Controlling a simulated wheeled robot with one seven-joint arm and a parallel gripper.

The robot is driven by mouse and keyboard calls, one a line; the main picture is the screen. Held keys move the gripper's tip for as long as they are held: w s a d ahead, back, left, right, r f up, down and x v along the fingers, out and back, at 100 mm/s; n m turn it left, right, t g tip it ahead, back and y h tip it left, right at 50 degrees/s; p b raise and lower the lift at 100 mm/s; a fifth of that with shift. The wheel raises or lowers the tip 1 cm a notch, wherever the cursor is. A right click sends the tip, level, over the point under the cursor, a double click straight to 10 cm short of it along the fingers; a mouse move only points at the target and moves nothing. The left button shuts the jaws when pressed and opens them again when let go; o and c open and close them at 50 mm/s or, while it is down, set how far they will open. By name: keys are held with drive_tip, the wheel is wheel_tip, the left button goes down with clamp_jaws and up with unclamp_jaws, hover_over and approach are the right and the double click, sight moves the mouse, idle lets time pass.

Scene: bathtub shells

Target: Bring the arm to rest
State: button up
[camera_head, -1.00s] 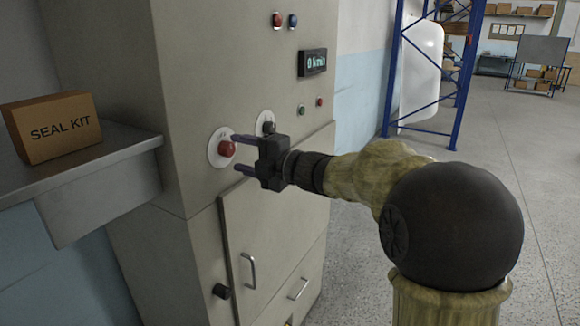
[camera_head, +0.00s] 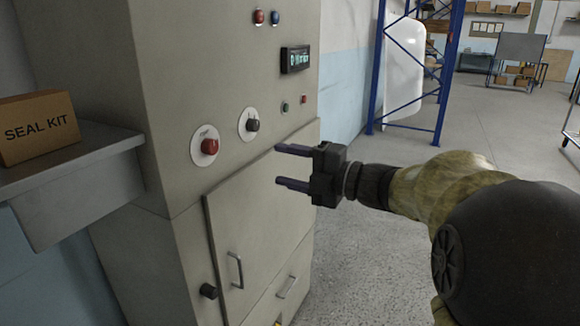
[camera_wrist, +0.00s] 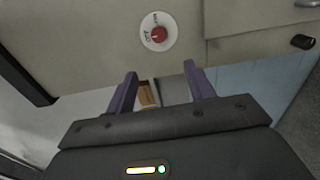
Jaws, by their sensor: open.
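My gripper (camera_head: 285,166) is open and empty in the head view, its two purple fingers pointing left toward the grey machine cabinet (camera_head: 165,120). It is to the right of the red knob (camera_head: 209,146) and below and right of the black knob (camera_head: 252,125), apart from both in the picture. In the wrist view my gripper (camera_wrist: 160,85) shows two spread fingers with nothing between them touching. The red knob also shows there (camera_wrist: 158,34), on its white round plate above the fingers.
A shelf (camera_head: 95,160) with a SEAL KIT box (camera_head: 38,127) juts out at the left. The cabinet has a lower door with a handle (camera_head: 236,270). A blue rack (camera_head: 450,70) with a white shell (camera_head: 404,70) stands behind. Open floor (camera_head: 480,130) lies at the right.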

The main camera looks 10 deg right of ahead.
drive_tip(key=w+d+f+m+t+h, duration=0.45)
drive_tip(key=f+m+h, duration=0.4)
drive_tip(key=m, duration=0.45)
wheel_tip(320, 180, down, 9)
drive_tip(key=s+d+m+g+h, duration=0.3)
drive_tip(key=m+h, duration=0.2)
drive_tip(key=m, duration=0.2)
drive_tip(key=s+a+f+m+g, duration=0.3)
drive_tip(key=s+f+m+g, duration=0.65)
drive_tip(key=s+f, duration=0.65)
drive_tip(key=w+p+v, duration=0.2)
drive_tip(key=p+v, duration=0.8)
drive_tip(key=v, duration=0.1)
drive_tip(key=w+a+r+p+v, duration=0.1)
drive_tip(key=w+p+v, duration=0.1)
drive_tip(key=p+v, duration=0.8)
drive_tip(key=shift+r+n+h+p, duration=0.35)
drive_tip(key=shift+r+n, duration=0.1)
drive_tip(key=shift+r, duration=0.35)
drive_tip(key=shift+s+a, duration=0.1)
drive_tip(key=shift+a, duration=0.05)
